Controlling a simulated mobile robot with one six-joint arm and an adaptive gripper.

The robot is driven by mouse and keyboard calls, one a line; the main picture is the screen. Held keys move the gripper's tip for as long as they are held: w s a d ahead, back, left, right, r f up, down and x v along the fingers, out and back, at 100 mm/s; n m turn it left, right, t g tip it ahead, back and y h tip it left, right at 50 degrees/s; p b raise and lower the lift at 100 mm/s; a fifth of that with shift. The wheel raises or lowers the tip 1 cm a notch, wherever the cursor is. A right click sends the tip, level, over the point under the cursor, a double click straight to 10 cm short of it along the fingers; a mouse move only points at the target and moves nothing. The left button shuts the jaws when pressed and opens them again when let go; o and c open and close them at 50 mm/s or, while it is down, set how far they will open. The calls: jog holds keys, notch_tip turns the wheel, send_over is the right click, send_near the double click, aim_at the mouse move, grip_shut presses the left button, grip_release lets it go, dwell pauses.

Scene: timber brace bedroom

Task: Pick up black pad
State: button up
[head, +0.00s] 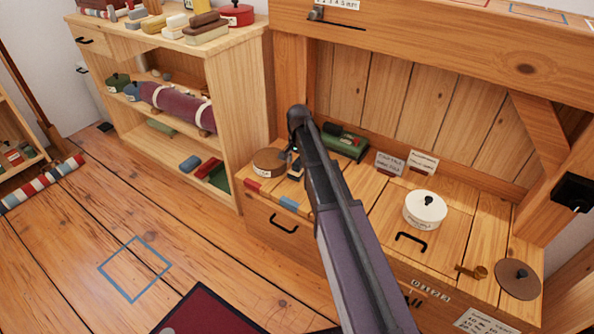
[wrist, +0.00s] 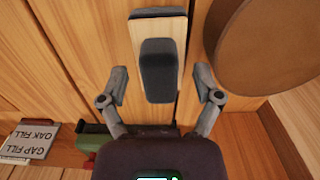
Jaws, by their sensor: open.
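In the wrist view, a dark grey-black pad (wrist: 158,72) lies on a pale wooden strip (wrist: 174,28), with another dark piece (wrist: 158,12) at the strip's far end. My gripper (wrist: 161,80) is open, with one finger on each side of the pad. A gap shows between each finger and the pad, and nothing is held. In the head view, my gripper (head: 292,160) is over the left part of the wooden bench top (head: 375,200). My arm mostly hides the pad there.
A round brown-topped tin (head: 268,161) stands close to my gripper; it also shows in the wrist view (wrist: 250,45). A green case (head: 346,143) and label cards (head: 390,163) are at the bench back. A white lidded pot (head: 425,210) stands to the right.

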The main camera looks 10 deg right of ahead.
aim_at(299, 160)
dwell(0.3)
grip_shut()
jog(key=shift+r, duration=0.2)
notch_tip(299, 160, up, 4)
jog(key=p, duration=0.4)
jog(key=shift+f, duration=0.15)
jog(key=s+d+p, duration=0.1)
jog(key=s+d, duration=0.3)
jog(key=s, duration=1.1)
jog(key=shift+s+r, duration=0.25)
jog(key=shift+r, duration=0.2)
jog(key=shift+d, duration=0.1)
